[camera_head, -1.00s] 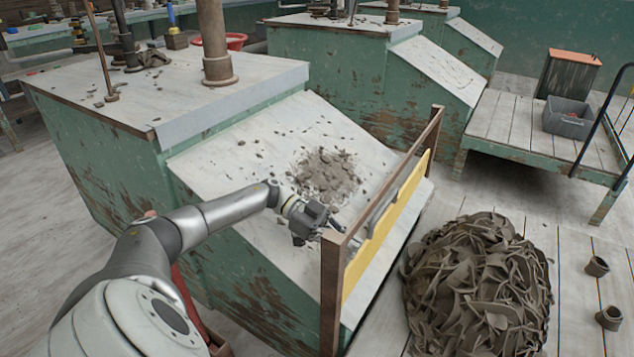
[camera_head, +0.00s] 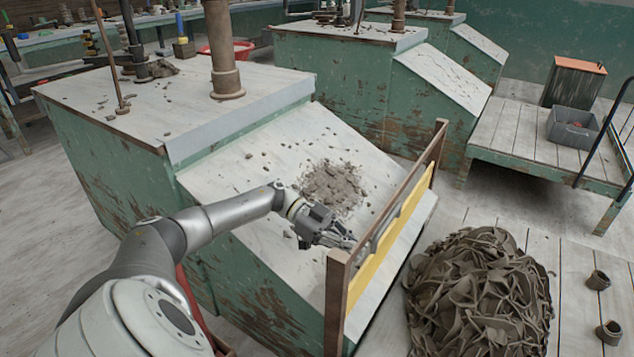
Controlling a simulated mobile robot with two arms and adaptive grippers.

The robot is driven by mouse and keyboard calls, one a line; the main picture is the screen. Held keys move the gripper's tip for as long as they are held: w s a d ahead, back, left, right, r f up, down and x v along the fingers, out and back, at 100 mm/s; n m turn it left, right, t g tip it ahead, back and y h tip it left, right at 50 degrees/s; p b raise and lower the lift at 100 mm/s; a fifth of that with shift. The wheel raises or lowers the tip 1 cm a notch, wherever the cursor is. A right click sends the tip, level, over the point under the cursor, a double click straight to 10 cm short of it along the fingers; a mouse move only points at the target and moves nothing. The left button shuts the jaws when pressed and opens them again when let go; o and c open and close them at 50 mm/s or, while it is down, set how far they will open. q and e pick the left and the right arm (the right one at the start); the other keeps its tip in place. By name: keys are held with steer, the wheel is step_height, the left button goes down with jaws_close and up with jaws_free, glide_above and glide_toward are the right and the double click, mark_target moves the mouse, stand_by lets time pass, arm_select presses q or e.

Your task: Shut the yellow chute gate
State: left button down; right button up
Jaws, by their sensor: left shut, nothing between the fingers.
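The yellow chute gate (camera_head: 371,271) stands between two brown wooden posts at the foot of the nearest sloping chute (camera_head: 270,150). A grey bar runs along its upper part. My left gripper (camera_head: 350,243) is shut and empty, on the chute side of the gate, close to the bar near the front post (camera_head: 337,300). I cannot tell whether the fingertips touch the bar. A patch of clay crumbs (camera_head: 332,186) lies on the slope behind the gripper. My right gripper does not show.
A big heap of clay trimmings (camera_head: 478,295) lies on the planks just beyond the gate. Two small clay pieces (camera_head: 598,280) lie right of it. A low platform with a grey crate (camera_head: 572,128) stands at the back right.

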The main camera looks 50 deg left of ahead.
arm_select(q)
steer(key=v, duration=1)
steer(key=shift+r, duration=0.1)
